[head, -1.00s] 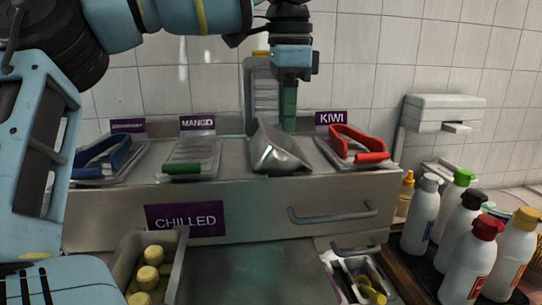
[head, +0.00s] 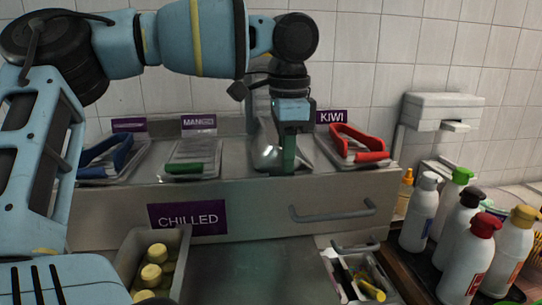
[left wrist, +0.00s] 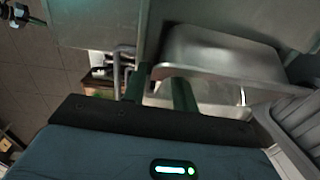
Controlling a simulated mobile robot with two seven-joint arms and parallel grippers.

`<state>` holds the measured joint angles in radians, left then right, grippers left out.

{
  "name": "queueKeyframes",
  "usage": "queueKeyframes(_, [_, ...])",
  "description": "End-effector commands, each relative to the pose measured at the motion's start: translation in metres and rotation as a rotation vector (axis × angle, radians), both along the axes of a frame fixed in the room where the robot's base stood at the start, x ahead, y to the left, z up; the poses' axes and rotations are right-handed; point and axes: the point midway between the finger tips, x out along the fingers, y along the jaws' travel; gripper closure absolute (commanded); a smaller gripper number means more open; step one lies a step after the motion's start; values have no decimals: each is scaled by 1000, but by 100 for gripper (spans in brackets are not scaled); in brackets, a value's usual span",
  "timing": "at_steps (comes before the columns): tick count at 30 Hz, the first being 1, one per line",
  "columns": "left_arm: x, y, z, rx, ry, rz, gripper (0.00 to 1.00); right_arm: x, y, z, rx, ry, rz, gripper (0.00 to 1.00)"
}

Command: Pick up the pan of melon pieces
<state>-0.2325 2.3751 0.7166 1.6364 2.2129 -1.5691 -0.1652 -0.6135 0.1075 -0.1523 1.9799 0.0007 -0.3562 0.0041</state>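A metal pan (head: 264,152) sits tilted in the rail slot between the mango and kiwi labels. Its contents are not visible, so I cannot see melon pieces. In the left wrist view the pan (left wrist: 215,50) shows its steel rim beside the fingers. My left gripper (head: 288,155) points down in front of the pan's right side and hides part of it. In the left wrist view its two green fingers (left wrist: 160,92) are apart, with the pan's rim edge close to them. I cannot tell whether they touch it. My right gripper is not in view.
A clear-lidded container with green tongs (head: 185,168) stands left of the pan, and one with red tongs (head: 360,150) right of it. Blue tongs (head: 105,157) lie farther left. Several bottles (head: 470,255) crowd the right. A bin of yellow-capped bottles (head: 130,265) is below.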

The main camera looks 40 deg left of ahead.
Motion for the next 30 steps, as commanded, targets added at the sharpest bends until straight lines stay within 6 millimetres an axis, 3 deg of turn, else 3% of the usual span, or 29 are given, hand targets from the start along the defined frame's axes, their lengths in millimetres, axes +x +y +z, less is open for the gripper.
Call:
queueKeyframes(3, [0,0,0,0,0,0,74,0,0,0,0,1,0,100])
queueKeyframes(9, [0,0,0,1,1,0,100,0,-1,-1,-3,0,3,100])
queueKeyframes(23, [0,0,1,1,-1,-1,100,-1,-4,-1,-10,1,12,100])
queueKeyframes(30, [1,0,16,2,-3,1,100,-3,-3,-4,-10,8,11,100])
